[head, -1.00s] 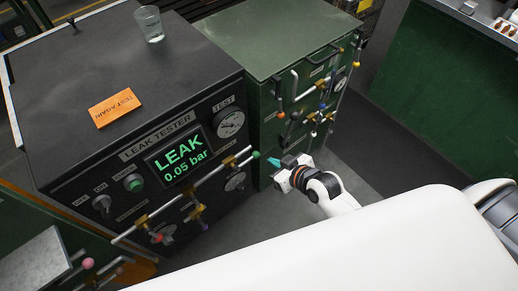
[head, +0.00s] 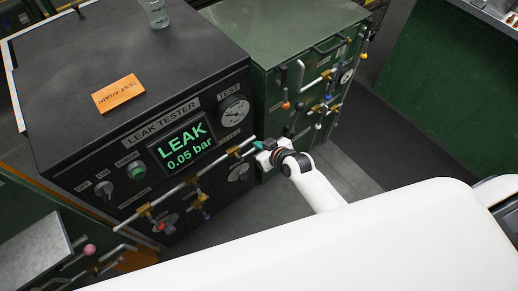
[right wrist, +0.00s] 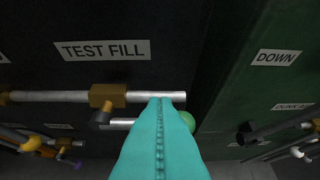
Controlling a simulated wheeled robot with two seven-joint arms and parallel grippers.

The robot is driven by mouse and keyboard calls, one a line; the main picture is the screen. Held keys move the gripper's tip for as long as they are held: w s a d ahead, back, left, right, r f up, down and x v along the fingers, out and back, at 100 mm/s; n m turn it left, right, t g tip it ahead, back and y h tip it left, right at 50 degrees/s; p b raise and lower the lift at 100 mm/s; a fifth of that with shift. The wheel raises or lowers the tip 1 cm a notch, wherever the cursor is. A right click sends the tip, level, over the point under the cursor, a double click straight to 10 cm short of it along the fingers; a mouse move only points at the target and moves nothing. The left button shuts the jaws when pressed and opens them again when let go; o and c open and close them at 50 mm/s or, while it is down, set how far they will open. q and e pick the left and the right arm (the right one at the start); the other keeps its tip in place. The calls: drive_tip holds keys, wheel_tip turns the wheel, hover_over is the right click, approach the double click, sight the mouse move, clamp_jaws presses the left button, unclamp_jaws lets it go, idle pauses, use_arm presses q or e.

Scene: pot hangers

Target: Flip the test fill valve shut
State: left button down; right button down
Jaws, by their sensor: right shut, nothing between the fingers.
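The test fill valve has a brass body (right wrist: 108,95) on a silver pipe under the "TEST FILL" label (right wrist: 104,50). In the right wrist view its lever runs right from a dark hub, parallel to the pipe, to a green ball knob (right wrist: 187,121). My right gripper's teal fingers (right wrist: 160,106) are shut and empty; they cover part of the lever and stand just left of the knob. I cannot tell whether they touch it. In the head view my right gripper (head: 258,146) is at the pipe's right end, near the valve (head: 235,152). My left gripper is out of view.
The black leak tester's screen (head: 181,146) reads "LEAK 0.05 bar". Other valves with coloured knobs (head: 205,214) sit lower on its front. A green cabinet (head: 290,45) with more pipes and levers stands close on the right. Bare floor (head: 345,175) lies beyond it.

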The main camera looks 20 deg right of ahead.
sight(251, 152)
drive_tip(key=shift+w+f, duration=0.15)
drive_tip(key=shift+f, duration=1)
drive_tip(key=shift+f, duration=0.1)
drive_tip(key=shift+f+b, duration=0.1)
drive_tip(key=shift+b, duration=0.35)
drive_tip(key=shift+y, duration=0.3)
